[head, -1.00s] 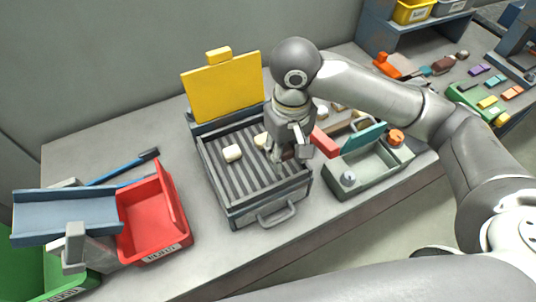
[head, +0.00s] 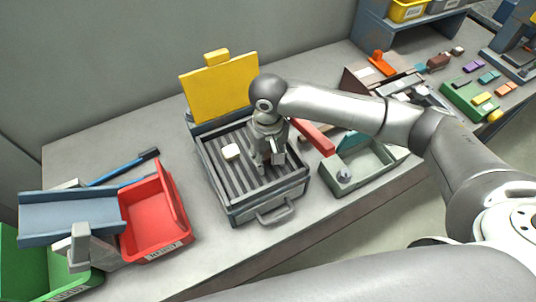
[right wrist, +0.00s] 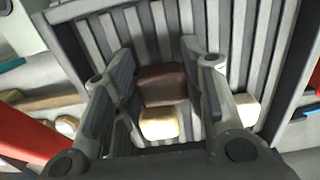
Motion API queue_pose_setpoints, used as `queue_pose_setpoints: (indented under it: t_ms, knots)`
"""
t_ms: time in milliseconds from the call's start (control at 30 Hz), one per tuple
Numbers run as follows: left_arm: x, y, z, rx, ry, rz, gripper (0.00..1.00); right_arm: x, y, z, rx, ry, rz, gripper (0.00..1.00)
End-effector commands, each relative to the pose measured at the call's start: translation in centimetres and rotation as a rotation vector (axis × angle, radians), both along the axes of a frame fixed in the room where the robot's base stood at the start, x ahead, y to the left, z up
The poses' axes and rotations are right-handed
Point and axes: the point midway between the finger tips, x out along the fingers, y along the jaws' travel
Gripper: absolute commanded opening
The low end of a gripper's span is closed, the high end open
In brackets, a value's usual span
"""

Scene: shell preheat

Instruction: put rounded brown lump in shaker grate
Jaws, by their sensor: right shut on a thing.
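The shaker grate (head: 225,178) is a grey slatted tray with a raised yellow lid (head: 220,90) at its back and a handle in front. My right gripper (head: 268,162) is low over the right part of the slats. In the right wrist view, it is shut on a rounded brown lump (right wrist: 161,82), with the slats behind. A cream lump (right wrist: 160,123) shows just below the brown one; I cannot tell whether they touch. In the head view the brown lump is hidden by the gripper. My left gripper is not in view.
A cream lump (head: 231,152) lies on the slats left of my gripper. A red bin (head: 150,222) and a blue chute (head: 70,215) stand left of the grate. A grey-green tray (head: 362,170) stands close on the right. Bare table lies between red bin and grate.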

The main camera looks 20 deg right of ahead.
Motion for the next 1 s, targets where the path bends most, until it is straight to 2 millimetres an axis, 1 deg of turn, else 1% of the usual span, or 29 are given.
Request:
queue_pose_setpoints:
  t_ms: [133, 167, 300, 333, 700, 767, 867, 1000]
  knots:
    - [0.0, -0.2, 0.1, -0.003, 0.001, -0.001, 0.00, 0.0, 0.0, -0.2, 0.000, 0.000, -0.001, 0.15]
    - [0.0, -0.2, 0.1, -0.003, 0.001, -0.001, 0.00, 0.0, 0.0, -0.2, 0.000, -0.001, -0.001, 0.41]
    - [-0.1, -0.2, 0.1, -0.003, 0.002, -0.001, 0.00, 0.0, 0.0, -0.2, 0.000, -0.001, 0.000, 0.58]
    - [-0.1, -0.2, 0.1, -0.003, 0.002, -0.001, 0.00, 0.0, 0.0, -0.2, 0.000, -0.001, 0.000, 0.61]
    - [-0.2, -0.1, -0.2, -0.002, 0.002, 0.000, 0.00, 0.0, 0.0, 0.1, 0.000, -0.002, 0.000, 0.61]
    - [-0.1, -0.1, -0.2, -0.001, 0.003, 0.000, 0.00, 0.1, 0.0, 0.7, 0.002, -0.003, 0.000, 0.61]
    - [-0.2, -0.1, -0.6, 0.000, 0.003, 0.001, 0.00, 0.1, 0.1, 2.3, 0.003, -0.006, 0.000, 0.61]
    - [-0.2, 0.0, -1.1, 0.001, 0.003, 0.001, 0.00, 0.1, 0.1, 5.4, 0.002, -0.006, 0.001, 0.61]
